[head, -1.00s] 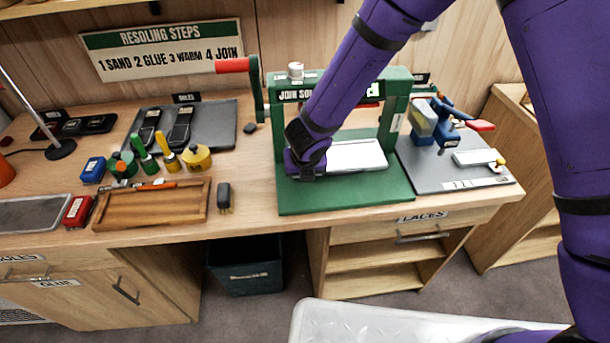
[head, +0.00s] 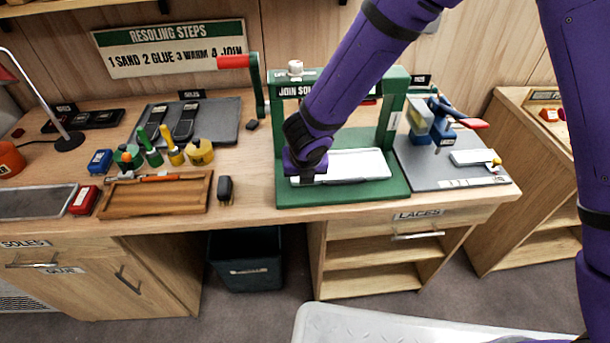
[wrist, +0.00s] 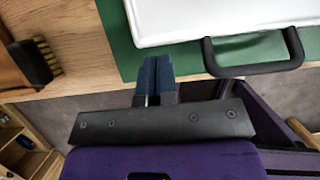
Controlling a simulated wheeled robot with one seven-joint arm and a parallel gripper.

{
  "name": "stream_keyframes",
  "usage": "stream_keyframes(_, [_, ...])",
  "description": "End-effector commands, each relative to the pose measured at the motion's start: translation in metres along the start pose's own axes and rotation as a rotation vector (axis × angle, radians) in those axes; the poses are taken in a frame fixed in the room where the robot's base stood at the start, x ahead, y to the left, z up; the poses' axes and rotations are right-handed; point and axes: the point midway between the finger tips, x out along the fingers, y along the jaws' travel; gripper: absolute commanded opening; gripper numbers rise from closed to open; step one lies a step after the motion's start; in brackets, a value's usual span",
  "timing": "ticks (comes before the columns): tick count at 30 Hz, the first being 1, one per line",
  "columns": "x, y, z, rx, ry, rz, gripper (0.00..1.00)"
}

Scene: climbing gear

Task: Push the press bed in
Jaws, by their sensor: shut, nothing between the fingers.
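The press bed (head: 355,165) is a white plate on the green base of the press (head: 300,197), under its green frame. In the wrist view, the bed's white corner (wrist: 190,20) shows with a black bar handle (wrist: 255,68) on its front edge. The handle reaches past the front edge of the green base. My gripper (wrist: 156,68) is shut and empty, its blue fingers side by side just left of the handle and apart from it. In the head view, my wrist hides the fingertips and the bed's front left corner.
A red-handled crank (head: 235,61) stands at the press's left. A grey mat (head: 440,165) with a blue clamp tool lies to the right. A wooden tray (head: 155,195) and a small brush (head: 225,188) lie to the left. Open shelves are below.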

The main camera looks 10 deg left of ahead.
Motion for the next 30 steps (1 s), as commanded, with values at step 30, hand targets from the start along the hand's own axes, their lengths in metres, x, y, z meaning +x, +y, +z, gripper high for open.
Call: stream_keyframes(30, [-0.063, -0.033, -0.082, 1.246, 0.277, 0.262, 0.00])
